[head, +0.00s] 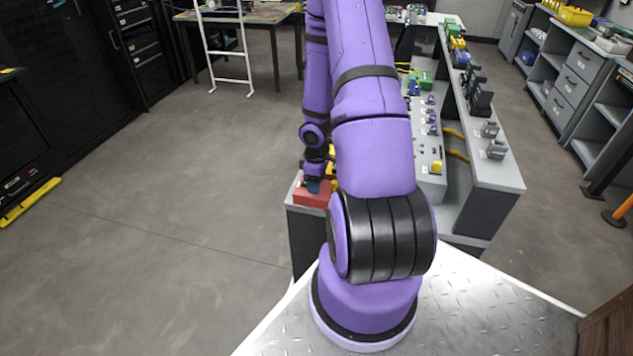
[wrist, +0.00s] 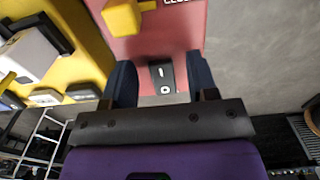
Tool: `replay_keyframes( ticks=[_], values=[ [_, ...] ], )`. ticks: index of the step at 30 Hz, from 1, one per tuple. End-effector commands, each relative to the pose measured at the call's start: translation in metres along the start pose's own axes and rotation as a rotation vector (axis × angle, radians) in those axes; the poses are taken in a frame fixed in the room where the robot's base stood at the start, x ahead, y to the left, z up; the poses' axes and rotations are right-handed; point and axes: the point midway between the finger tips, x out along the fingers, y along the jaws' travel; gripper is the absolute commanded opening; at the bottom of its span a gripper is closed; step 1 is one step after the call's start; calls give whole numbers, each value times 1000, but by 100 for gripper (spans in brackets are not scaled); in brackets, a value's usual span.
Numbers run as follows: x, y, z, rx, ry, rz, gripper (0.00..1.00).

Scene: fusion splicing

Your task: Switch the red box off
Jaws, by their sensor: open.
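The red box (head: 311,196) sits at the near left corner of the workbench in the head view, partly hidden by my purple arm. In the wrist view its red face (wrist: 222,22) fills the upper middle. A black rocker switch (wrist: 162,77) with white marks is on that face. My gripper's two dark fingers (wrist: 160,82) stand apart on either side of the switch, with nothing between them. In the head view the gripper (head: 314,184) is just above the red box, small and partly hidden. I cannot tell whether the fingers touch the box.
A yellow knob or block (wrist: 122,17) stands on the red face near some lettering. A yellow panel (wrist: 88,60) with grey parts adjoins the box at left. In the head view, a grey shelf (head: 490,170) with several devices runs along the bench's right; open floor (head: 170,190) lies left.

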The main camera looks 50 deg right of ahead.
Motion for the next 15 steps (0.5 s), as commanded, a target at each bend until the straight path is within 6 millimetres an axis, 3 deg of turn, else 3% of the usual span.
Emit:
replay_keyframes(
  ticks=[11, 15],
  values=[
    [3, 0, 0, 0, 0, 1, 53],
    [3, 0, 0, 0, 0, 1, 26]
  ],
)
